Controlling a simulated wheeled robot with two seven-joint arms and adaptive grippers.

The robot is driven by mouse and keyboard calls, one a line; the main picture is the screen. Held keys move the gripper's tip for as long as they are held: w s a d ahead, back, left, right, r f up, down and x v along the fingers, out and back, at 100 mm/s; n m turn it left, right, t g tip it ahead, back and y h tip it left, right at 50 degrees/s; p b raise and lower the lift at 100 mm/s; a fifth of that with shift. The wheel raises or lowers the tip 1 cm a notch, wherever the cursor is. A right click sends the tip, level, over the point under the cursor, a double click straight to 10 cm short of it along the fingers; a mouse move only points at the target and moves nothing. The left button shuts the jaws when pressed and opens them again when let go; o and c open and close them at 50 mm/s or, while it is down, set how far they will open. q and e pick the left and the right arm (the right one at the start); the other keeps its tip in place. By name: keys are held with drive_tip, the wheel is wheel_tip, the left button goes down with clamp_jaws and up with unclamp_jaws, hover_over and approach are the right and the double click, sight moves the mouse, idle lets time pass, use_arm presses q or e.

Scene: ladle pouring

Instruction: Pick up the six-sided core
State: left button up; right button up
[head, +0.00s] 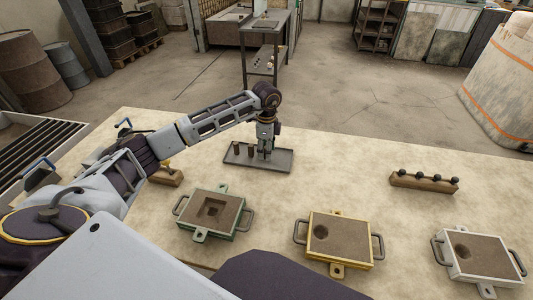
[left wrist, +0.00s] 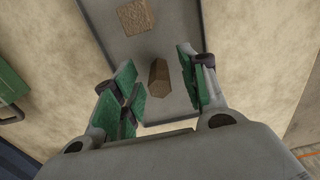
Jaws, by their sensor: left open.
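The six-sided core (left wrist: 158,76) is a brown prism on the grey tray (left wrist: 215,42). In the left wrist view it shows between the green-padded fingers of my left gripper (left wrist: 160,86), with gaps on both sides. The gripper is open and holds nothing. A square brown block (left wrist: 136,17) stands beyond it on the tray. In the head view my left gripper (head: 265,152) points down over the right part of the tray (head: 284,163). Two small brown cores (head: 238,148) show left of it. The gripper largely hides what is beneath it. My right gripper is not in view.
A green-framed mould (head: 230,210), a yellow one (head: 350,240) and a white one (head: 490,258) line the near side of the table. A wooden holder with dark knobs (head: 423,181) lies at right. Table between tray and holder is clear.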

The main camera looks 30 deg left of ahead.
use_arm(q)
drive_tip(key=shift+f, duration=0.3)
drive_tip(key=shift+c, duration=0.3)
clamp_jaws()
